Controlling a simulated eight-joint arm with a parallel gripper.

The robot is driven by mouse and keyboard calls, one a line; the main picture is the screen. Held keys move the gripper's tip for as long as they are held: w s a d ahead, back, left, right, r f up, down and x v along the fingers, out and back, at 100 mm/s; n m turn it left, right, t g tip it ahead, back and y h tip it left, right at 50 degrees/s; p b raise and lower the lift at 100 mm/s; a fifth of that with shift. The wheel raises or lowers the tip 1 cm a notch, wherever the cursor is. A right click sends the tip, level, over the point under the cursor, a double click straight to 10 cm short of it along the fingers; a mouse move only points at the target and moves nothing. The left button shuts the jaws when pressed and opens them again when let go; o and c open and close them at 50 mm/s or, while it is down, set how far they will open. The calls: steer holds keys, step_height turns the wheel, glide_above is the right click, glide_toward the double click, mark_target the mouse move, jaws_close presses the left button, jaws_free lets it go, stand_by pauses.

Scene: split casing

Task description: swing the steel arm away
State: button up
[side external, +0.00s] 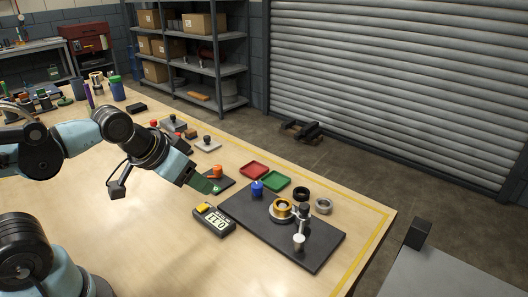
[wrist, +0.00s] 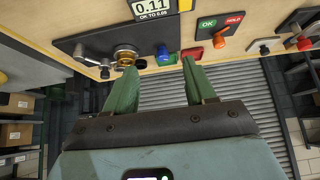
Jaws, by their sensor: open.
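The steel arm (side external: 303,216) is a small dark-and-silver post-like piece on the black board (side external: 320,254), close to the brass-coloured ring (side external: 283,204) on its pale round base. In the wrist view the silver arm (wrist: 80,52) reaches out beside the brass part (wrist: 125,53); its exact pivot is too small to tell. A silver cylinder (side external: 299,242) stands at the board's near side. My gripper (side external: 214,188) has green fingers and is left of the board, apart from the steel arm. The wrist view shows its fingers (wrist: 160,68) spread with nothing between them.
A blue knob (side external: 257,189) stands on the board between my gripper and the ring. A meter (side external: 213,221) and an orange-handled piece (side external: 216,172) are close to my gripper. Red (side external: 254,170) and green (side external: 276,181) trays, a black ring (side external: 302,193) and a grey ring (side external: 323,205) lie behind.

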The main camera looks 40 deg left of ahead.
steer(key=shift+c, duration=0.4)
step_height(320, 180, up, 4)
steer(key=m+g, duration=0.2)
steer(key=g, duration=0.5)
glide_above(305, 205)
step_height(305, 205, down, 12)
steer(key=shift+s+r, duration=0.1)
steer(key=shift+c, duration=0.3)
jaws_close()
